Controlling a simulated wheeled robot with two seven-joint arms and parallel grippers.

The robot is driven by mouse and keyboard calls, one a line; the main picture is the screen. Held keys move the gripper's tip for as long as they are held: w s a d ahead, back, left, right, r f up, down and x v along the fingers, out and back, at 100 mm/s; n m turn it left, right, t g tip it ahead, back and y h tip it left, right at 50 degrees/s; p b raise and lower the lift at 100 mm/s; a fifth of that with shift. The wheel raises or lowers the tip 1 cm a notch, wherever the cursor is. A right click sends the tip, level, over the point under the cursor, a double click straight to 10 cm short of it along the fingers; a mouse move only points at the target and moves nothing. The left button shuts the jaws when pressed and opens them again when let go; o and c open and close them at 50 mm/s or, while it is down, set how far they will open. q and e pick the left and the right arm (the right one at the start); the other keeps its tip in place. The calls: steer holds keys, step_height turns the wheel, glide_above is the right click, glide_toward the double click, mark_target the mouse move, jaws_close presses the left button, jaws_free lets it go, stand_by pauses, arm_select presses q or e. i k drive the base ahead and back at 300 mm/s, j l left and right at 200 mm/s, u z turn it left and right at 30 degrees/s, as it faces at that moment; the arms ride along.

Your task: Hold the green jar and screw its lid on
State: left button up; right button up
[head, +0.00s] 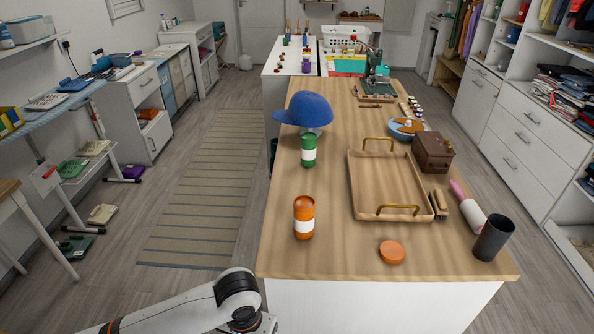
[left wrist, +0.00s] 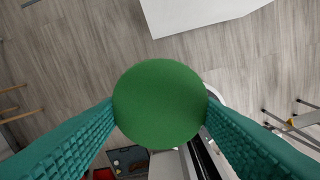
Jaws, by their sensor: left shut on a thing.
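The green jar (head: 308,151), with a white label band, stands upright on the wooden counter (head: 330,255), just in front of a blue cap. A round green lid (left wrist: 160,104) fills the middle of the left wrist view. My left gripper (left wrist: 160,112) is shut on it, with a teal ribbed finger on each side. In the head view my left arm reaches in at the bottom left, low beside the counter's near left corner; its fingers and the lid are hidden there. The lid is well apart from the jar. My right gripper is in neither view.
An orange jar (head: 304,218) stands nearer on the counter, with an orange lid (head: 391,252) lying flat to its right. A wooden tray (head: 355,190) with brass handles, a brown box (head: 432,152) and a dark cup (head: 494,238) occupy the right side.

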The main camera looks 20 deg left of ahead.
mark_target(308, 150)
steer(key=i+j, duration=0.15)
steer(key=j, duration=0.4)
steer(key=i+j+z, duration=0.1)
steer(key=j, duration=0.45)
steer(key=i+j, duration=0.15)
steer(key=j, duration=0.45)
steer(key=i+j, duration=0.15)
steer(key=j, duration=0.4)
steer(key=i+j+z, duration=0.1)
steer(key=j, duration=0.45)
steer(key=i+j, duration=0.1)
steer(key=j, duration=0.5)
steer(key=i+j, duration=0.1)
steer(key=j, duration=0.5)
steer(key=i+l+z, duration=0.05)
